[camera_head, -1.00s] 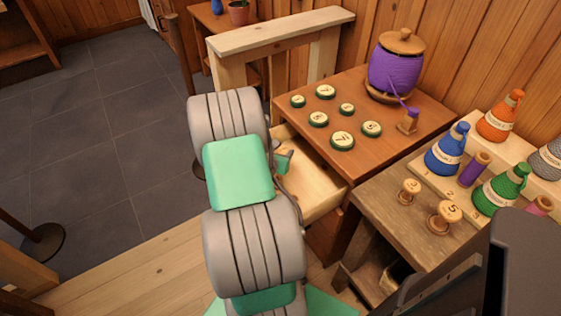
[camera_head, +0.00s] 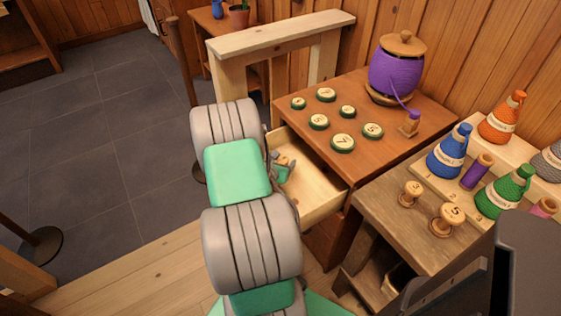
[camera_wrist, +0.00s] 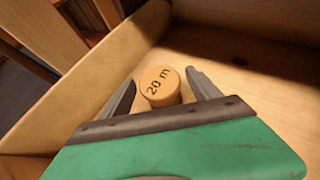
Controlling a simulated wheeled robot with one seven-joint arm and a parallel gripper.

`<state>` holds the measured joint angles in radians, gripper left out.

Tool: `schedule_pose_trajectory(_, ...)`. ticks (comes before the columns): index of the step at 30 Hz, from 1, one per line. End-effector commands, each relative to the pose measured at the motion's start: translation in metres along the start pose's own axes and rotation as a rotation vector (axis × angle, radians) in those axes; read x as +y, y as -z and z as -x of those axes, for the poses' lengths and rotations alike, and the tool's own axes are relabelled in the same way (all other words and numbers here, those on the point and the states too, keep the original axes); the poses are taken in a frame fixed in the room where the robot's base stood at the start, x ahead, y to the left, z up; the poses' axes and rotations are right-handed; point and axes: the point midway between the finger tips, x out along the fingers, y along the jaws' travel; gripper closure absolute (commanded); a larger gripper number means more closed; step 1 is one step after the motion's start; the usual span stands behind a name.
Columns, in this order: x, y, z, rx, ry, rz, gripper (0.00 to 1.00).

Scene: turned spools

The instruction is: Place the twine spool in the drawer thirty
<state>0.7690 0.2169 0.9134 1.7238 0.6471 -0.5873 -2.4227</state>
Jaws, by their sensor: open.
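A spool with a round wooden end marked "20 m" (camera_wrist: 160,86) is inside the open drawer; it seems to be the twine spool, but any winding is hidden. The pale wooden drawer (camera_head: 318,205) is pulled out of the brown cabinet. It also shows in the wrist view (camera_wrist: 245,65); no number is visible on it. My gripper (camera_wrist: 163,90) is open, with one dark finger on each side of the spool end. Whether the fingers touch it I cannot tell. In the head view my gripper is low at the drawer, partly behind my arm.
The cabinet top (camera_head: 390,165) holds several round numbered discs and a purple twine jar (camera_head: 395,70). A side table (camera_head: 385,200) has two wooden spools. A rack behind it carries coloured cones. A wooden frame (camera_head: 280,38) stands close behind the drawer.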

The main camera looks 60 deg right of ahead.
Motion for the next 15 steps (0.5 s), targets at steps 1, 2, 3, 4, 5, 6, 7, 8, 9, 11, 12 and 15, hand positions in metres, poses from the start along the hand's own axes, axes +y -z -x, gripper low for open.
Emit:
schedule_pose_trajectory(1, 0.000, 0.000, 0.000, 0.000, 0.000, 0.000, 0.29)
schedule_pose_trajectory(2, 0.000, -0.001, 0.000, 0.000, 0.000, 0.000, 0.29)
schedule_pose_trajectory(3, 0.000, -0.003, 0.001, -0.001, 0.000, 0.000, 0.29)
schedule_pose_trajectory(4, 0.000, -0.006, 0.003, -0.001, 0.000, -0.001, 0.29)
schedule_pose_trajectory(5, 0.001, -0.004, 0.006, 0.000, -0.002, 0.000, 0.29)
schedule_pose_trajectory(6, 0.001, -0.004, 0.012, 0.001, -0.002, 0.001, 0.29)
schedule_pose_trajectory(7, 0.002, -0.004, 0.018, 0.000, -0.003, 0.002, 0.29)
schedule_pose_trajectory(8, 0.002, -0.005, 0.024, 0.000, -0.004, 0.002, 0.29)
schedule_pose_trajectory(9, 0.002, -0.005, 0.033, 0.000, -0.005, 0.003, 0.29)
schedule_pose_trajectory(11, 0.002, -0.004, 0.046, 0.000, -0.005, 0.003, 0.29)
schedule_pose_trajectory(12, 0.002, -0.005, 0.054, -0.001, -0.004, 0.003, 0.29)
schedule_pose_trajectory(15, 0.002, -0.004, 0.069, 0.000, -0.003, 0.002, 0.29)
